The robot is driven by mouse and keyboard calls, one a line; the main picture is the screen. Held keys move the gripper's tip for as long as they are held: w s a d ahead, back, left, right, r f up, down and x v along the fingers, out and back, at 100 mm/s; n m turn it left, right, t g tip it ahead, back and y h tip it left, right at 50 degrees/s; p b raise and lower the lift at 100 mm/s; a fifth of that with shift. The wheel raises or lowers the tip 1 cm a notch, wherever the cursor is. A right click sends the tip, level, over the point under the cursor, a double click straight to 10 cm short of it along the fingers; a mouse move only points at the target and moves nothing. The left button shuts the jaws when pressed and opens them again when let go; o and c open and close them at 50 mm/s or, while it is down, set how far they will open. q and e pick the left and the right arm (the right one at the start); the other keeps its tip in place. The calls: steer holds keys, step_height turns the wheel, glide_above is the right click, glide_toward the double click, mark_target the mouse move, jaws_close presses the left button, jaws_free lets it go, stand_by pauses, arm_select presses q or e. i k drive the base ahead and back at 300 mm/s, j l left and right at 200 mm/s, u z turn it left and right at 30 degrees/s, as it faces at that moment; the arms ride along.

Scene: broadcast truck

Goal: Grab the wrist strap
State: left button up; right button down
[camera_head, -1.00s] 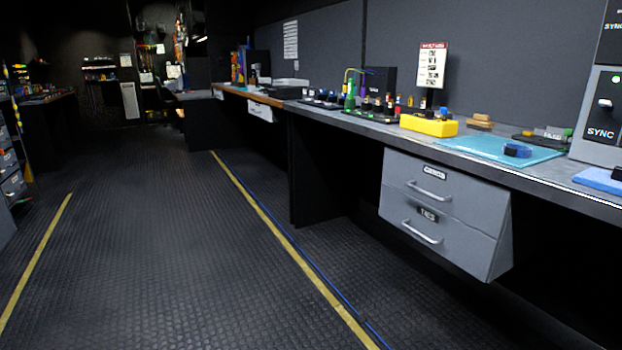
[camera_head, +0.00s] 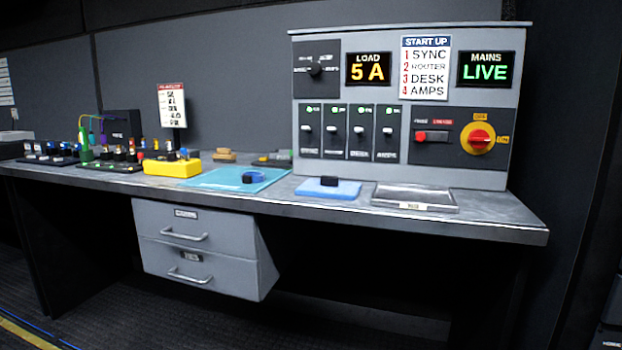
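A small dark blue ring-like item (camera_head: 250,177), possibly the wrist strap, lies on a light blue mat (camera_head: 215,180) on the bench. Neither of my grippers is in view.
The bench (camera_head: 477,217) carries a grey power panel (camera_head: 400,173), a clear-lidded tray (camera_head: 415,196), a yellow block (camera_head: 172,168), a sign (camera_head: 171,105) and several small tools at left. Grey drawers (camera_head: 200,262) hang below. Dark floor is free at lower left.

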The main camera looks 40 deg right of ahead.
mark_target(248, 177)
steer(key=z, duration=0.75)
steer(key=i, duration=0.1)
steer(key=j+u, duration=0.05)
